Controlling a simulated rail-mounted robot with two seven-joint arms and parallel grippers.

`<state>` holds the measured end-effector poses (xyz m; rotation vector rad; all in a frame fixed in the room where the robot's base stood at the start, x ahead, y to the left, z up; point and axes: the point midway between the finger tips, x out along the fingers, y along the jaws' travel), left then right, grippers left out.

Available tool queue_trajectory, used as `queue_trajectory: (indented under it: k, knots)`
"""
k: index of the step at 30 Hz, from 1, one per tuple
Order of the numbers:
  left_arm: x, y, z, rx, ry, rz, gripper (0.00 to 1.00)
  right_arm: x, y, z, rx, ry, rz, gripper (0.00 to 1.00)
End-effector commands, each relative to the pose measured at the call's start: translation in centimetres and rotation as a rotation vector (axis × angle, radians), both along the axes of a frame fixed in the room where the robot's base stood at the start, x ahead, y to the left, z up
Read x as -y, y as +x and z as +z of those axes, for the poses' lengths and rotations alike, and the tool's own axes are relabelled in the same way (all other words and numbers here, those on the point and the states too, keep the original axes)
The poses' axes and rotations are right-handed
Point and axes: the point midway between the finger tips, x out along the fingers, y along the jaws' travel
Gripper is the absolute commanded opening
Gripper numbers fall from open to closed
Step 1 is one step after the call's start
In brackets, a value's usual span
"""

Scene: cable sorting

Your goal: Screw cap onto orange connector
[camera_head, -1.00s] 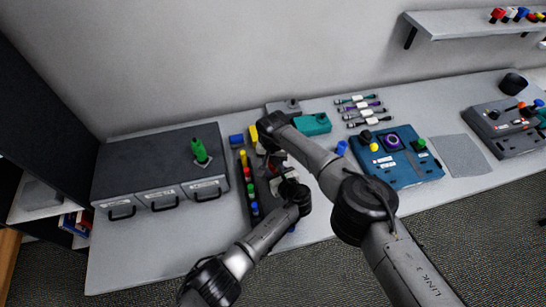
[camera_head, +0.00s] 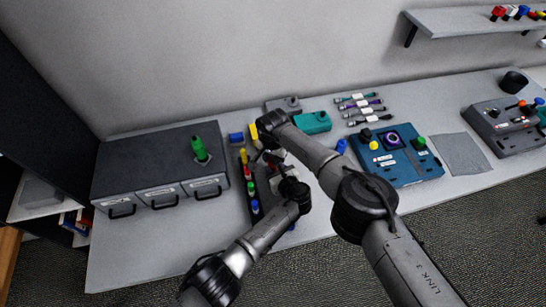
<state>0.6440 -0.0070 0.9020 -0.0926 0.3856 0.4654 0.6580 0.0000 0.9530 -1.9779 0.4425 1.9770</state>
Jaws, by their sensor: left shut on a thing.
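A dark rack (camera_head: 253,200) holds a row of small coloured pieces, among them a yellow one (camera_head: 243,156), a red one (camera_head: 247,172) and a blue one (camera_head: 255,206). I cannot make out the orange connector or its cap for sure; the arms cover the right part of the rack. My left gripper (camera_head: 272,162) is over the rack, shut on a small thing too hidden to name. My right gripper (camera_head: 268,146) is close to it, coming down from the back beside a larger yellow piece (camera_head: 253,133). Its fingers are hidden, so its opening does not show.
A grey drawer unit (camera_head: 140,175) with a green connector (camera_head: 200,148) on top stands left. A blue cylinder (camera_head: 236,138) and a teal box (camera_head: 313,123) lie behind. Several cables (camera_head: 360,105) and a blue panel (camera_head: 405,168) are to the right. A grey mat (camera_head: 462,155) is bare.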

Motion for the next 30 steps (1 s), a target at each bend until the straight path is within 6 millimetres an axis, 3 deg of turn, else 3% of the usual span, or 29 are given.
queue_trajectory:
  k: [7, 8, 15, 23, 30]
  knots:
    - [0.0, 0.0, 0.0, 0.0, 0.0, 0.001, 0.0, 0.0, 0.0, 0.0, 0.0, -0.001, -0.004, 0.04]
    - [0.0, 0.0, 0.0, 0.0, 0.0, 0.001, 0.0, 0.0, 0.0, 0.0, 0.0, 0.0, -0.003, 0.34]
    - [0.0, 0.0, 0.0, 0.0, 0.0, 0.001, 0.0, 0.0, 0.0, 0.0, 0.0, 0.0, -0.002, 0.57]
    - [0.0, 0.0, 0.0, 0.0, 0.0, 0.001, 0.0, 0.0, 0.0, 0.1, 0.0, 0.0, -0.002, 0.58]
    - [0.0, 0.0, 0.0, 0.0, 0.0, 0.001, 0.0, 0.1, 0.1, 2.7, 0.002, 0.0, 0.001, 0.58]
